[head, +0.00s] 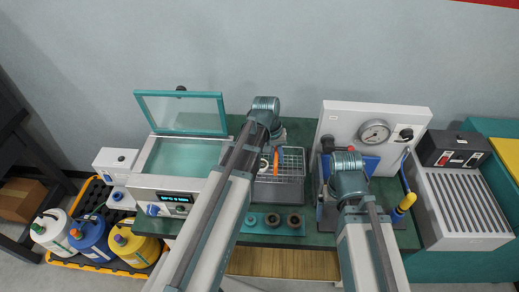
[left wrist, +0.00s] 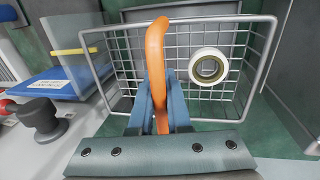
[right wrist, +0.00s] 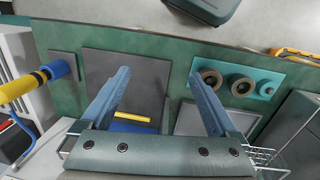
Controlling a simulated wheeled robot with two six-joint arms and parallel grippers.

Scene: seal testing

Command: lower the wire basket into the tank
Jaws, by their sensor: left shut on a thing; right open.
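The wire basket (head: 293,158) is in the middle of the bench in the head view, with its orange handle (head: 276,162). My left gripper (left wrist: 160,100) is shut on the orange handle, which rises between its fingers in the left wrist view. A pale ring (left wrist: 194,67) with a dark centre is inside the basket (left wrist: 232,50). I cannot tell whether the basket touches the surface below. The tank (head: 183,158), with its teal lid (head: 181,112) open, is left of the basket. My right gripper (right wrist: 160,78) is open and empty above the bench, right of the basket.
A teal block with dark rings (head: 272,222) lies at the bench front. A white panel with a gauge (head: 373,132) stands behind my right arm. A ribbed grey tray (head: 465,205) is far right. Several jugs (head: 90,238) stand on the floor at left.

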